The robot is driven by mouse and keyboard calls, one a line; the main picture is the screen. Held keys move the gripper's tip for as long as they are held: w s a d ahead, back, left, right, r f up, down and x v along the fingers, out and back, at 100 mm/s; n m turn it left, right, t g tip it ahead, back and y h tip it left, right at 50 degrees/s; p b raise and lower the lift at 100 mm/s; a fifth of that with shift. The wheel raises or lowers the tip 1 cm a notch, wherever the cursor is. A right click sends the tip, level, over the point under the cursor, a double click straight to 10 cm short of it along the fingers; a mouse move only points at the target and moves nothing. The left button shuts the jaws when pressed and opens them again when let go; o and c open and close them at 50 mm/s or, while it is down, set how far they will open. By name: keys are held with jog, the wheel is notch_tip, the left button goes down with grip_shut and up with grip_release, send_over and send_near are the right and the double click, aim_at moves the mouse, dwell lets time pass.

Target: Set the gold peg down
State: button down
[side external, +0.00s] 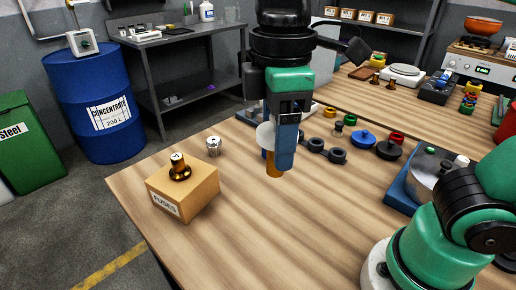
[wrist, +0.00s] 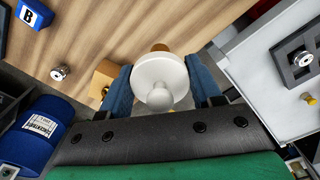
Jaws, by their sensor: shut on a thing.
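The gold peg (side external: 275,168) is upright in my gripper (side external: 280,150), its lower end showing below the fingers in the side external view. My gripper is shut on it above the wooden table (side external: 230,235). I cannot tell the exact gap beneath it. A white round piece with a knob (wrist: 158,80) shows between my fingers (wrist: 166,92) in the wrist view and hides most of the peg. Only a bit of gold (wrist: 160,47) shows beyond it. I cannot tell whether the white piece is part of the peg.
A cardboard box marked FUSES (side external: 190,192) stands to the left with a brass and black part (side external: 179,168) on top. A small metal part (side external: 213,146) is behind it. The front table is clear.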

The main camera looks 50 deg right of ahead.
jog(key=shift+n, duration=0.9)
jog(key=f, duration=0.6)
jog(key=s+a+f, duration=0.1)
jog(key=f, duration=0.6)
jog(key=a+f, duration=0.1)
jog(key=f, duration=0.6)
jog(key=shift+s, duration=0.35)
jog(key=shift+f, duration=0.1)
jog(key=shift+c, duration=0.8)
grip_release()
